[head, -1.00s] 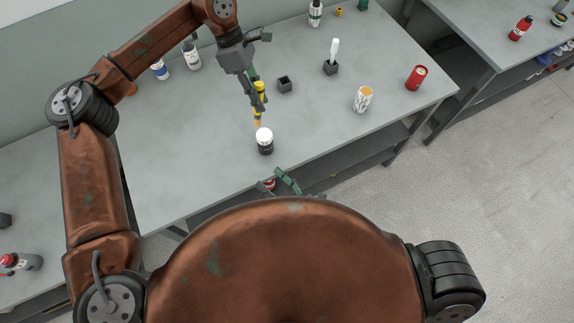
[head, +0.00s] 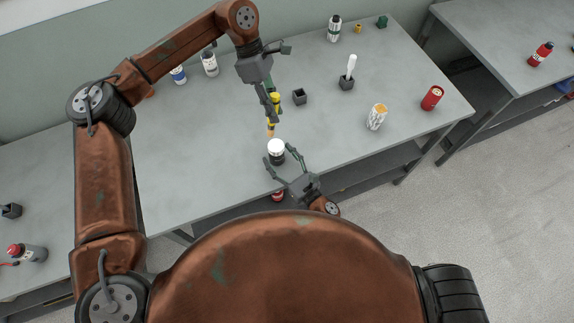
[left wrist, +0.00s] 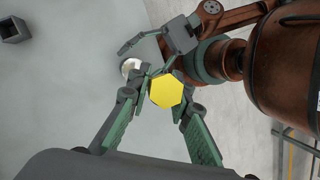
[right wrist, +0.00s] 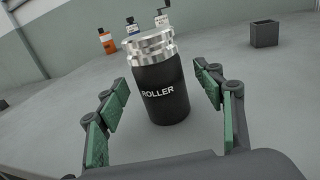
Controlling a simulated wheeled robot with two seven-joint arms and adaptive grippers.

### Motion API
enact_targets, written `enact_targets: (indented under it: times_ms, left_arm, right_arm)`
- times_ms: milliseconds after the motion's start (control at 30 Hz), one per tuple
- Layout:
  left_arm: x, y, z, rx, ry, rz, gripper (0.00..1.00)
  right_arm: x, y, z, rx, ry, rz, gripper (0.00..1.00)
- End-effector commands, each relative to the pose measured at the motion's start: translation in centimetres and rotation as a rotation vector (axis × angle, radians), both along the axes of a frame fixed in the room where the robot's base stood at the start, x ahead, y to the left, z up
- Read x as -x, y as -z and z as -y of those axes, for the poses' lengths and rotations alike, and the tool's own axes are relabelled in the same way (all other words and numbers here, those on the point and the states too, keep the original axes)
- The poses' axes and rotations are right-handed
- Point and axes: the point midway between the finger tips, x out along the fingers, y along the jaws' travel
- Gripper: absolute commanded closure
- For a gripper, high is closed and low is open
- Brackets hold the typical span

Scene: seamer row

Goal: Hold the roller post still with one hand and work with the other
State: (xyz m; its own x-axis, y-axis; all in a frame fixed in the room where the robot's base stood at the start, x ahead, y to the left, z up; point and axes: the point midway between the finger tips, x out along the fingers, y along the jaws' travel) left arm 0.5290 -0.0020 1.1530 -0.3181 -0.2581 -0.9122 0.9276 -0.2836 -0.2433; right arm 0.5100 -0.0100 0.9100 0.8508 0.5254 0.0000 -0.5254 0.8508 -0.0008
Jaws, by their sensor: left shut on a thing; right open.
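The roller post (head: 276,153) is a black upright cylinder with a shiny metal top, standing near the front edge of the bench. In the right wrist view the post (right wrist: 166,92) shows the word ROLLER. My right gripper (head: 278,156) is open, low at the post's front side. In the right wrist view its fingers stand on either side of the post with gaps visible. My left gripper (head: 272,101) is shut on a yellow tool (head: 274,103), held pointing down, its tip just behind the post in the head view. In the left wrist view the yellow tool (left wrist: 167,90) shows its hexagonal end.
A small dark open box (head: 299,97) and a dark holder with a white-handled item (head: 347,83) stand behind and right. A white can with an orange top (head: 376,117) and a red can (head: 432,98) stand further right. Bottles (head: 209,64) stand at the back left.

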Motion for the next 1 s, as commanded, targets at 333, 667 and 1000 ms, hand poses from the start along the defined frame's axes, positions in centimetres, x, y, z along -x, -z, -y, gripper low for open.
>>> enact_targets:
  times_ms: [333, 667, 1000]
  left_arm:
    - [0.00, -0.01, 0.01, 0.000, 0.000, 0.000, 1.00]
    - [0.00, 0.00, 0.01, 0.000, 0.000, 0.000, 1.00]
    - [0.00, 0.00, 0.01, 0.000, 0.000, 0.000, 1.00]
  right_arm:
    - [-1.51, -0.02, -0.94, -0.001, 0.000, -0.001, 0.38]
    - [-1.48, 0.00, -0.92, -0.001, 0.000, -0.001, 0.49]
    - [-1.46, 0.00, -0.91, -0.001, 0.000, -0.001, 0.73]
